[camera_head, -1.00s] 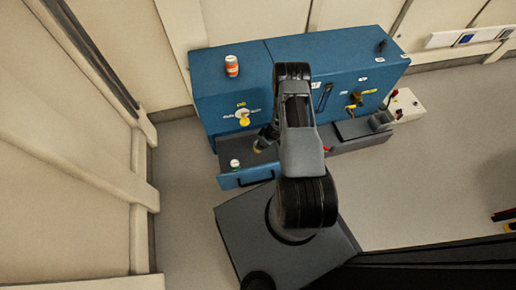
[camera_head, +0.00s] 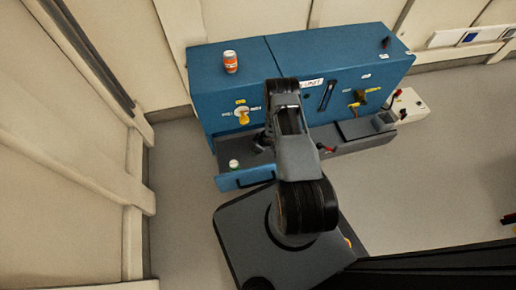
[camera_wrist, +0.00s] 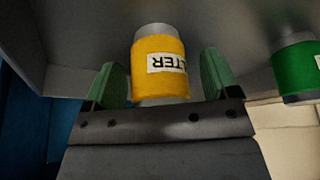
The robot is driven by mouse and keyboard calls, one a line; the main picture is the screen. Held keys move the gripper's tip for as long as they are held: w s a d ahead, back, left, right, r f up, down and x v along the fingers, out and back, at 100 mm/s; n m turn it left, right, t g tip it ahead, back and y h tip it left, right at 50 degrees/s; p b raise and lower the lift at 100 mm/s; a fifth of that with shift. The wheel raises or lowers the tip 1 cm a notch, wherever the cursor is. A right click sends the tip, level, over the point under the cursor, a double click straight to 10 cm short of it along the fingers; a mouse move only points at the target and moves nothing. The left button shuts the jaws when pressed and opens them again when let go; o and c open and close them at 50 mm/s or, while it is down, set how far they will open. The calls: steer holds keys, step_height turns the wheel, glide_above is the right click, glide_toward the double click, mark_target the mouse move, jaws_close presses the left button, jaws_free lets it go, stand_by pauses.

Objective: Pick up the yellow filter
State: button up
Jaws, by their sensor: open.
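The yellow filter (camera_wrist: 160,70) is a yellow cylinder with a white label reading "LTER" and grey ends. In the wrist view it sits between the two green fingers of my gripper (camera_wrist: 162,82), which are open with a small gap at each side. In the head view my gripper (camera_head: 264,140) is over the open drawer (camera_head: 246,178) of the blue cabinet, and the yellow filter is hidden there by my arm. A green filter (camera_wrist: 297,68) stands to the right in the wrist view; it shows as a white-topped green piece (camera_head: 234,164) in the head view.
The blue cabinet (camera_head: 225,95) carries an orange-and-white bottle (camera_head: 230,62) on top and a yellow knob (camera_head: 243,117) on its front above the drawer. A white box with controls (camera_head: 410,104) stands at its right.

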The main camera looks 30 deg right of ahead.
steer(key=c, duration=1.1)
steer(key=shift+r, duration=0.15)
